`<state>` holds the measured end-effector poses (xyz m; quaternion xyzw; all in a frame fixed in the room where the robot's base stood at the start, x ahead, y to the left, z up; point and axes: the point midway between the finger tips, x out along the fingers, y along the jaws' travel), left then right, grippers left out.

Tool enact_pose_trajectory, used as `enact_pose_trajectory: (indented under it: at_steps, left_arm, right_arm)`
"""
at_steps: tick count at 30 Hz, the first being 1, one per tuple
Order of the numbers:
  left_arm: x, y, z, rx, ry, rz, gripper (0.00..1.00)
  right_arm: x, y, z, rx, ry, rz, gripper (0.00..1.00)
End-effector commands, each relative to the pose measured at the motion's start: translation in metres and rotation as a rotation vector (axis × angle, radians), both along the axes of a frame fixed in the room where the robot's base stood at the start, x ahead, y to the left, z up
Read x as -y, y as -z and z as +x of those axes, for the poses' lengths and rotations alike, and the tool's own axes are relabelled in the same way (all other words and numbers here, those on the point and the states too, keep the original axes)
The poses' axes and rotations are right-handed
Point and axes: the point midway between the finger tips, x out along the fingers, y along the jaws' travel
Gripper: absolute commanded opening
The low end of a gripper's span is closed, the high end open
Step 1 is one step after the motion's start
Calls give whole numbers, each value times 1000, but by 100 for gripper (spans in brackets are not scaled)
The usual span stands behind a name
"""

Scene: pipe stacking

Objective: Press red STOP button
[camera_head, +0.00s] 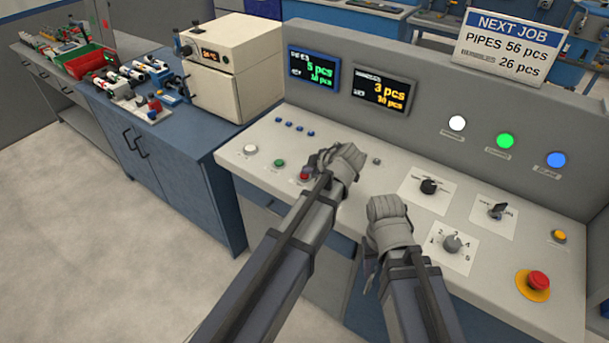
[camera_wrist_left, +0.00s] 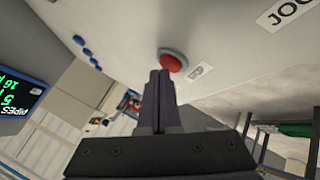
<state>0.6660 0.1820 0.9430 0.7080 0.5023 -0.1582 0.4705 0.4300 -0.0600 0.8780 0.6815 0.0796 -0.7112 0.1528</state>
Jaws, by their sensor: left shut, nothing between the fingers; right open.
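A small red button (camera_head: 304,175) sits on the sloped grey panel of the console, to the right of a green button. My left gripper (camera_head: 322,168) is shut and empty, beside this button and partly over it in the head view. In the left wrist view the red button (camera_wrist_left: 174,62) lies just past the closed fingertips (camera_wrist_left: 160,74). I cannot tell whether they touch it. A small label beside it is too blurred to read. My right gripper (camera_head: 383,207) is open over the front of the panel, away from the red button.
A green button (camera_head: 280,163) and a white button (camera_head: 250,149) stand left of the red one. A larger red mushroom button (camera_head: 538,281) on a yellow base is at the far right. Black knobs (camera_head: 429,186) and a rotary dial (camera_head: 453,243) lie right of my grippers.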

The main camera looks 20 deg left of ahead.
Motion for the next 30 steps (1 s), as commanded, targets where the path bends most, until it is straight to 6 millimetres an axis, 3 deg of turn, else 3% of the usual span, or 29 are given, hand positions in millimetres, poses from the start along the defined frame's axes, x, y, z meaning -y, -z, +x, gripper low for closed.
enact_pose_trajectory:
  at_steps: [21, 30]
  left_arm:
    - [0, 5, 0, 0, 1, -1, 0]
    - [0, -7, 0, 0, 1, -1, 0]
  right_arm:
    - [0, 5, 0, 0, 0, 0, 50]
    - [0, -7, 0, 0, 0, 0, 50]
